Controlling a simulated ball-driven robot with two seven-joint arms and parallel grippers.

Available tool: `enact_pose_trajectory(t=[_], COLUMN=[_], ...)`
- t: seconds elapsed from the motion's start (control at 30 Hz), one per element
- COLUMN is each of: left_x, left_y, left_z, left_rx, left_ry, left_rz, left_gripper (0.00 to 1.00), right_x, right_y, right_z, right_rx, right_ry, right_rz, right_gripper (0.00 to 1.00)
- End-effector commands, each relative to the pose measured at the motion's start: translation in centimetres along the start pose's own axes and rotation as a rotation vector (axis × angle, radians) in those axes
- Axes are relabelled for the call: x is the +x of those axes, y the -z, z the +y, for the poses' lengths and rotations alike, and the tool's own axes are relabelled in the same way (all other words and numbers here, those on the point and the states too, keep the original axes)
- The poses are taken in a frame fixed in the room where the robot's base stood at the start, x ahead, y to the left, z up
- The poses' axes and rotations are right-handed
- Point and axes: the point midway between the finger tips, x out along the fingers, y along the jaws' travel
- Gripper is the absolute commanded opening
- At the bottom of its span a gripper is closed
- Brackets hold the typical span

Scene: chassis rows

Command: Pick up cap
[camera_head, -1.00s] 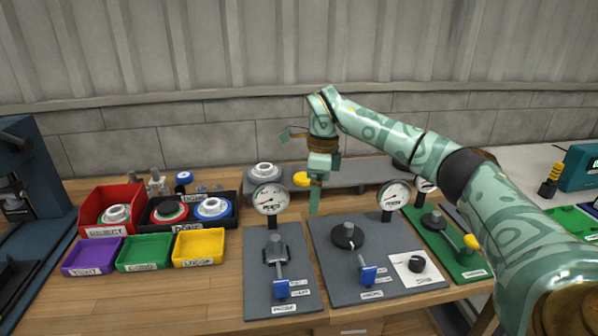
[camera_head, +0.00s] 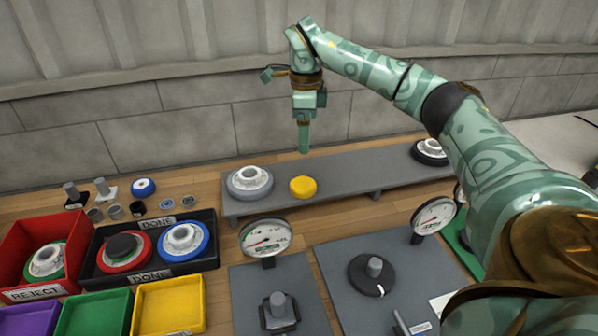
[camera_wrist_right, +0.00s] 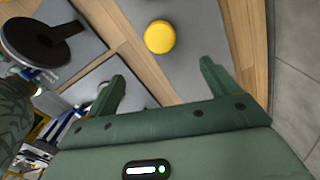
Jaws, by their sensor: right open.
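A round yellow cap (camera_head: 303,187) lies on the long grey raised shelf (camera_head: 345,180), right of a grey flanged part. My right gripper (camera_head: 304,150) points down, with its tip just above the cap in the head view. In the right wrist view the yellow cap (camera_wrist_right: 160,37) lies beyond and between the two fingertips (camera_wrist_right: 162,72). The fingers are apart with nothing between them, and the cap is not touched. My left gripper is in neither view.
A grey flanged part (camera_head: 250,182) sits left of the cap, and a dark-based one (camera_head: 430,152) at the shelf's right end. Two dial gauges (camera_head: 265,238) (camera_head: 434,216) stand in front. Red (camera_head: 15,253) and black (camera_head: 95,277) trays of parts are at left.

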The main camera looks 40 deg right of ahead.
Motion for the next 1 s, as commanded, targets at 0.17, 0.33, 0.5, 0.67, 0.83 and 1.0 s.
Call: enact_pose_trajectory(t=[0.17, 0.33, 0.5, 0.67, 0.83, 1.0], left_x=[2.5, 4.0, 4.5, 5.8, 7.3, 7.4], left_y=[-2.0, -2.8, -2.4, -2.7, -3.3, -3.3], left_z=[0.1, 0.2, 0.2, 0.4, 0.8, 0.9], left_rx=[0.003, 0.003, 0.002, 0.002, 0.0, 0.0], left_ry=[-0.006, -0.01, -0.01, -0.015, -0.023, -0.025], left_rz=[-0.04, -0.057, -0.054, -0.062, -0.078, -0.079], left_gripper=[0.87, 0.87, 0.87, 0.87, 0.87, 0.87], right_x=[5.4, 9.0, 10.3, 12.5, 15.2, 15.6], right_y=[0.0, 0.0, 0.0, -0.3, -0.5, -0.4], right_z=[0.0, 0.0, 0.0, -0.2, -0.3, -0.3], right_rx=[-0.001, -0.001, 0.0, 0.0, 0.0, 0.003], right_ry=[-0.007, -0.007, -0.002, -0.006, -0.006, 0.0], right_rz=[0.009, 0.007, 0.003, 0.005, 0.005, 0.0], right_gripper=[0.88, 0.88, 0.88, 0.88, 0.88, 0.88])
